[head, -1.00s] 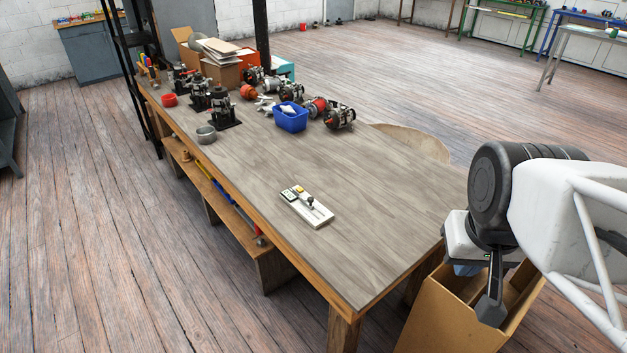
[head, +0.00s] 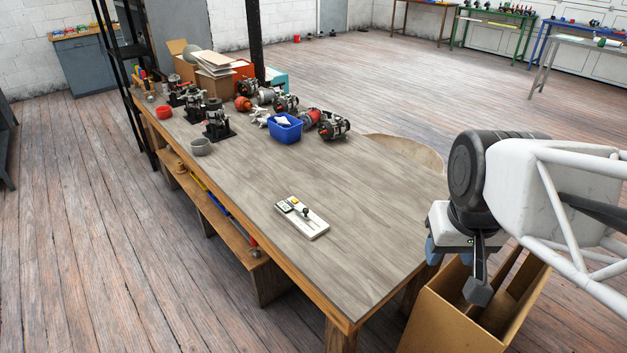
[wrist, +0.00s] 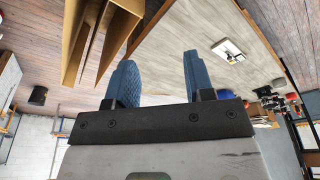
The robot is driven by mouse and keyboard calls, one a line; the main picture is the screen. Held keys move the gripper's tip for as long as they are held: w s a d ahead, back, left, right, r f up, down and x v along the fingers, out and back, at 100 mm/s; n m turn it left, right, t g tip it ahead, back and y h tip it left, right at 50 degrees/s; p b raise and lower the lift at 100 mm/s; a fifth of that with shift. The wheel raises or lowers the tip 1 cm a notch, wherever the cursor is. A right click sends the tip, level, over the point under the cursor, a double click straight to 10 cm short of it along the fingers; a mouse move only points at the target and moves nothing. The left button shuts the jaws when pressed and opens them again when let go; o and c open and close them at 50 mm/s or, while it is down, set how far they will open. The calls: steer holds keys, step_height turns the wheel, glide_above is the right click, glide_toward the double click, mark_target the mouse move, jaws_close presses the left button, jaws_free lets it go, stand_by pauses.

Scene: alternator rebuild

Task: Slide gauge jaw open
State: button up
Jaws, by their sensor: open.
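The gauge (head: 302,217) is a small white block with a green-framed display, a yellow patch and a dark knob. It lies flat on the bare front part of the wooden workbench (head: 345,240). It is too small to tell how its jaw stands. In the wrist view the gauge (wrist: 228,50) lies on the bench beyond my fingertips, to the right. My gripper (wrist: 155,75) has two blue fingers, spread apart with nothing between them. In the head view my gripper (head: 450,250) hangs off the bench's right edge, well apart from the gauge, its fingers partly hidden by my arm.
An open cardboard box (head: 460,318) stands on the floor below my gripper; it also shows in the wrist view (wrist: 100,35). The bench around the gauge is clear.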

steer(key=w+a+n, duration=0.2)
steer(key=w+a, duration=0.2)
steer(key=w, duration=0.8)
steer(key=n+g, duration=0.2)
steer(key=n, duration=0.4)
glide_above(306, 209)
steer(key=f, duration=1.9)
steer(key=shift+s+d+f, duration=0.15)
steer(key=shift+d+f, duration=0.1)
steer(key=shift+f, duration=0.1)
steer(key=shift+w+a+f+n, duration=0.2)
steer(key=shift+a+f+n, duration=0.1)
steer(key=shift+f, duration=0.05)
steer(key=shift+f, duration=3.9)
